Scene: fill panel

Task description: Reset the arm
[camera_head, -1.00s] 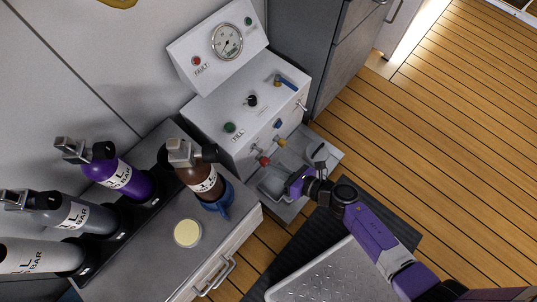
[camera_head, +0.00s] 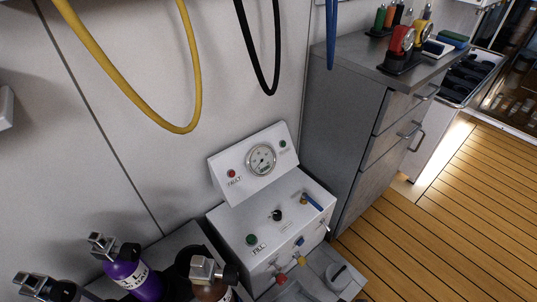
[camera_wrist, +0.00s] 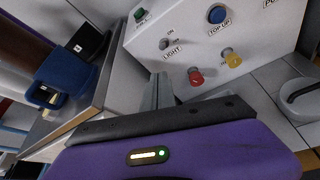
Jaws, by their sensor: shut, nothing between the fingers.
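My gripper (camera_wrist: 158,90) shows in the wrist view, its grey fingers together and empty beyond the purple housing (camera_wrist: 190,152). It points toward the white fill panel (camera_wrist: 160,35), near a red knob (camera_wrist: 195,77) and a yellow knob (camera_wrist: 232,60). I cannot tell whether the fingertips touch anything. A blue knob marked TOP UP (camera_wrist: 217,14) is above them. In the head view neither my arm nor my gripper shows. The fill panel (camera_head: 235,225) there carries a round gauge (camera_head: 261,160) and a green FILL button (camera_head: 252,239).
A purple bottle (camera_head: 135,280) and a brown bottle (camera_head: 212,288) stand left of the panel. A blue holder (camera_wrist: 62,80) is at left in the wrist view. A yellow hose (camera_head: 130,100) and black hose (camera_head: 258,60) hang on the wall. Wooden floor (camera_head: 430,240) lies clear at right.

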